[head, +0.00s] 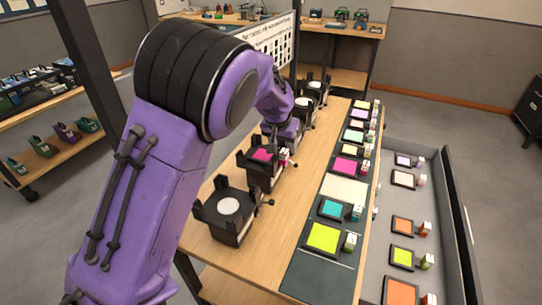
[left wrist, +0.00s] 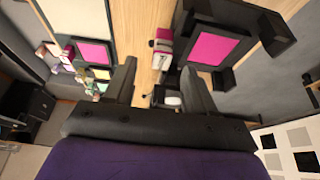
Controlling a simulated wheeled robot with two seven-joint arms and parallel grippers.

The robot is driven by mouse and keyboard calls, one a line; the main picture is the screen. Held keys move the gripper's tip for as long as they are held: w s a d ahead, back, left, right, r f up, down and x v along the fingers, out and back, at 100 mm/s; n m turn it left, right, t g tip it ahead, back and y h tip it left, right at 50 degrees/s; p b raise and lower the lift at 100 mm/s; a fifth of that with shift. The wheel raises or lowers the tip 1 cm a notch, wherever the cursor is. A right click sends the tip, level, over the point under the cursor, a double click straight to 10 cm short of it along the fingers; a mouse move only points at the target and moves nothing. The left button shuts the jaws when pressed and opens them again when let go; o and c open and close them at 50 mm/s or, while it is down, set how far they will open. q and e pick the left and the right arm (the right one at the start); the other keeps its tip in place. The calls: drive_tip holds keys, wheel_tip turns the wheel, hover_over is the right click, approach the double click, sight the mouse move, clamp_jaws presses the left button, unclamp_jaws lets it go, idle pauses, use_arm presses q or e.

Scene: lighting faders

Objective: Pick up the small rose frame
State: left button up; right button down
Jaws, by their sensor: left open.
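A rose-pink frame (head: 262,155) sits in a black holder (head: 262,176) on the wooden bench, with a small pink-and-white tab (head: 284,155) at its right. In the left wrist view the same frame (left wrist: 213,44) lies in its holder, and its tab (left wrist: 162,45) shows beyond and between my fingertips. My right gripper is not seen.
A holder with a bare white disc (head: 229,207) stands nearer, and others (head: 316,90) stand farther back. Lime (head: 323,238) and teal (head: 332,209) frames lie on the dark strip. A grey tray (head: 450,255) at right holds several orange, green and pale frames.

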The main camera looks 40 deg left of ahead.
sight(284, 151)
use_arm(q)
drive_tip(key=x, duration=0.4)
drive_tip(key=shift+w+a+f, duration=0.1)
drive_tip(key=shift+a+f, duration=0.05)
drive_tip(key=shift+f, duration=0.05)
clamp_jaws()
drive_tip(key=shift+r, duration=0.65)
drive_tip(key=s+d+r, duration=0.4)
drive_tip(key=d+r, duration=0.7)
drive_tip(key=d, duration=0.2)
drive_tip(key=shift+s+d+r, duration=0.15)
drive_tip(key=shift+d+r, duration=0.1)
drive_tip(key=shift+r, duration=0.15)
